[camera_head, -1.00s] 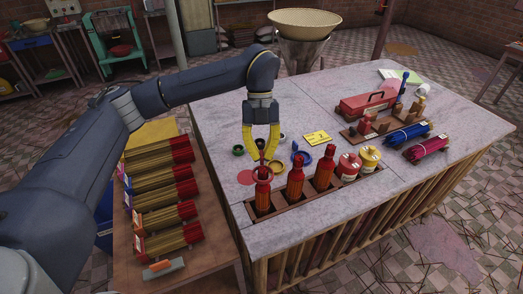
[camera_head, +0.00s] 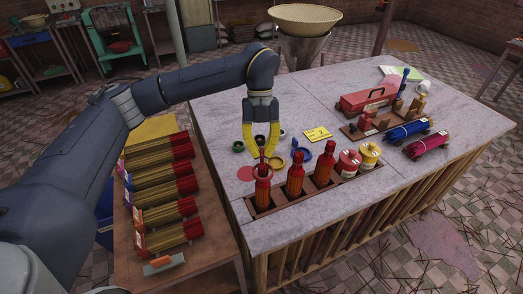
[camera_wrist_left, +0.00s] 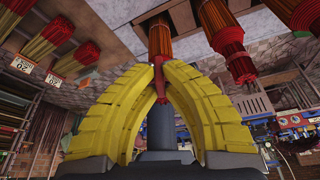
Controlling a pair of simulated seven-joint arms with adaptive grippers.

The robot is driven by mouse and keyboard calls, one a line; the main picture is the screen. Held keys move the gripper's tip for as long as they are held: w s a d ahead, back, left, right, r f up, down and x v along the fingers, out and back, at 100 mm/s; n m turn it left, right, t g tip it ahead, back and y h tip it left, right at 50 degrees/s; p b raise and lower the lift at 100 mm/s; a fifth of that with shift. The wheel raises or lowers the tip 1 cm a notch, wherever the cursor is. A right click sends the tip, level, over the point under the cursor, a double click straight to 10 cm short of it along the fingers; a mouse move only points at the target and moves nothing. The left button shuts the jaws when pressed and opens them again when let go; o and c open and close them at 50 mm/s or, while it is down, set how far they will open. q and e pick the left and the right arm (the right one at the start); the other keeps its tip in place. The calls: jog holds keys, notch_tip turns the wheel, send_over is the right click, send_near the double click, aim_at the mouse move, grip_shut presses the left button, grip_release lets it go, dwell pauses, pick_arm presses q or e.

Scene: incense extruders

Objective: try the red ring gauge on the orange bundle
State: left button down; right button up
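My left gripper (camera_head: 262,153) points down over the front left of the table, its yellow fingers closed on the red ring gauge (camera_head: 263,171). The gauge is at the top of the leftmost upright bundle (camera_head: 263,193), an orange-red one standing in the wooden rack. In the left wrist view the fingertips (camera_wrist_left: 159,88) meet on the gauge's red grip (camera_wrist_left: 158,76), in line with that bundle (camera_wrist_left: 160,38). The ring looks to be around the bundle's top, but the fingers partly hide how far down it sits. My right gripper is not in view.
Two similar bundles (camera_head: 295,180) (camera_head: 324,163) stand close to the right in the rack (camera_head: 285,206). Behind lie a blue ring (camera_head: 301,155), a green ring (camera_head: 238,147) and a yellow card (camera_head: 317,134). Red and yellow jars (camera_head: 348,164) (camera_head: 369,155) stand further right.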

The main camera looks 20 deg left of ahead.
pick_arm(q)
jog(key=shift+f, duration=5.35)
jog(key=shift+r, duration=0.1)
dwell(0.6)
jog(key=shift+r, duration=8.5)
